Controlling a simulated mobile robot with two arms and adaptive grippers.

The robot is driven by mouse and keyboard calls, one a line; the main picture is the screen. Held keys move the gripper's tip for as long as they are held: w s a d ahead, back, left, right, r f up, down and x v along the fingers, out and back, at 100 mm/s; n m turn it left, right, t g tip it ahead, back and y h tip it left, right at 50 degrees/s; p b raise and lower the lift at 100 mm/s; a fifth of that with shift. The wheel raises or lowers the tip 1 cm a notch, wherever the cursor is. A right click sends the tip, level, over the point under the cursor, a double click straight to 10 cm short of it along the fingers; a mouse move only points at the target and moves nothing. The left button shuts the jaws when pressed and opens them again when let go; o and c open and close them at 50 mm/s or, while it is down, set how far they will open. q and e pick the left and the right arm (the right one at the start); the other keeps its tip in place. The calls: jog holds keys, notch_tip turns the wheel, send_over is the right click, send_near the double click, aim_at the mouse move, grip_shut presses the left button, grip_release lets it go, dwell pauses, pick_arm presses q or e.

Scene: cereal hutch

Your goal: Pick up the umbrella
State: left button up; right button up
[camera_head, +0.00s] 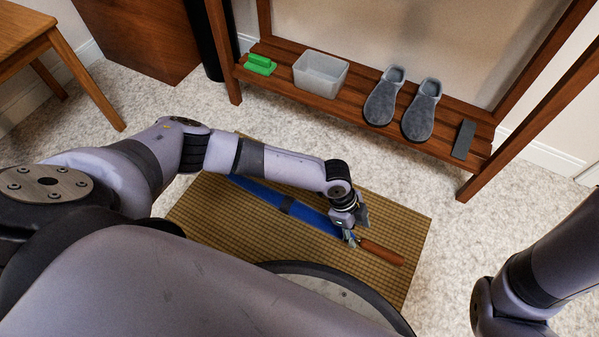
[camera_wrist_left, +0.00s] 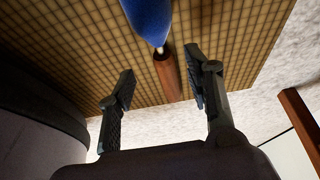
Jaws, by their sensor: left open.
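The umbrella (camera_head: 262,193) is folded, with a blue canopy, a dark band and a brown wooden handle (camera_head: 381,252). It lies on the tan checkered mat (camera_head: 212,218). My left gripper (camera_head: 352,238) is over the umbrella where the canopy meets the handle. In the left wrist view the blue canopy (camera_wrist_left: 150,18) enters from the top. The handle (camera_wrist_left: 168,75) runs between the two open fingers of my left gripper (camera_wrist_left: 160,95), which do not appear to touch it. My right arm shows at the lower right, but its gripper is out of view.
A wooden rack (camera_head: 390,130) stands beyond the mat. Its shelf holds a green brush-like item (camera_head: 260,65), a grey bin (camera_head: 320,73), two grey clogs (camera_head: 384,97) and a dark flat block (camera_head: 463,139). A wooden chair (camera_head: 50,40) stands at left. Carpet around the mat is clear.

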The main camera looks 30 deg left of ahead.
aim_at(359, 239)
pick_arm(q)
jog(key=shift+f+b, duration=0.3)
jog(key=shift+f, duration=0.05)
jog(key=b+x, duration=0.4)
jog(key=shift+w+f, duration=0.1)
jog(key=shift+f, duration=0.2)
jog(key=shift+d+r, duration=0.1)
grip_shut()
